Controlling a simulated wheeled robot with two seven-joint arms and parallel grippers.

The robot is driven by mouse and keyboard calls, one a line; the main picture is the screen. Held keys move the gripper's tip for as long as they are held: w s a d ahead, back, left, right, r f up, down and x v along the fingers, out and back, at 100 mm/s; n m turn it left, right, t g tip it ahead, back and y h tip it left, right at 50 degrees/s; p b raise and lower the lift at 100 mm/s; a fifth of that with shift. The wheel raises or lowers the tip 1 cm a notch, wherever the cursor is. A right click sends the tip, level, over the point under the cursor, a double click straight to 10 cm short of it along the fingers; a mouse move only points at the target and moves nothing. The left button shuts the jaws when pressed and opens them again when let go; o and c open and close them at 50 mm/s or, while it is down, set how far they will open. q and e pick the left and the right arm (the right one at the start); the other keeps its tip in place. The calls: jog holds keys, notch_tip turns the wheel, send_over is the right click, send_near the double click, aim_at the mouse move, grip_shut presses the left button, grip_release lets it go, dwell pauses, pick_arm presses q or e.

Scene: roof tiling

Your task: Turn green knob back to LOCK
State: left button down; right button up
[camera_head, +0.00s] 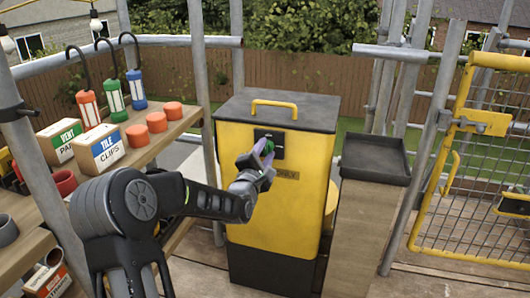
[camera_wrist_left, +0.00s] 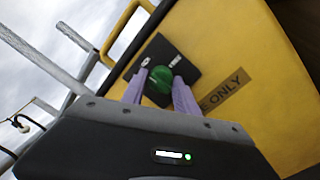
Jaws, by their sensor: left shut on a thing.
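The green knob (camera_wrist_left: 158,84) sits on a black plate (camera_wrist_left: 184,66) on the front of the yellow box. My left gripper (camera_wrist_left: 158,90) is shut on the knob, with one purple finger on each side of it. In the head view the left gripper (camera_head: 264,152) reaches the knob (camera_head: 269,146) at the box's upper front. Small pale marks show on the plate, but their lettering is too small to read, so the knob's setting cannot be told. My right gripper is not in view.
The yellow box (camera_head: 255,210) has a dark lid with a yellow handle (camera_head: 274,104). A black tray (camera_head: 376,157) on a wooden stand is to its right. A shelf with boxes (camera_head: 101,148) and lamps is at left. A yellow mesh gate (camera_head: 497,150) stands at far right.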

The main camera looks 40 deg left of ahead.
pick_arm(q)
jog(key=shift+f, duration=0.3)
jog(key=c, duration=1.2)
grip_release()
jog(key=shift+o, duration=1)
jog(key=shift+r, duration=0.15)
jog(key=shift+s, duration=0.1)
jog(key=v, duration=0.7)
jog(key=shift+s+d+p, duration=0.15)
jog(key=shift+s+p, duration=0.15)
jog(key=shift+p, duration=0.1)
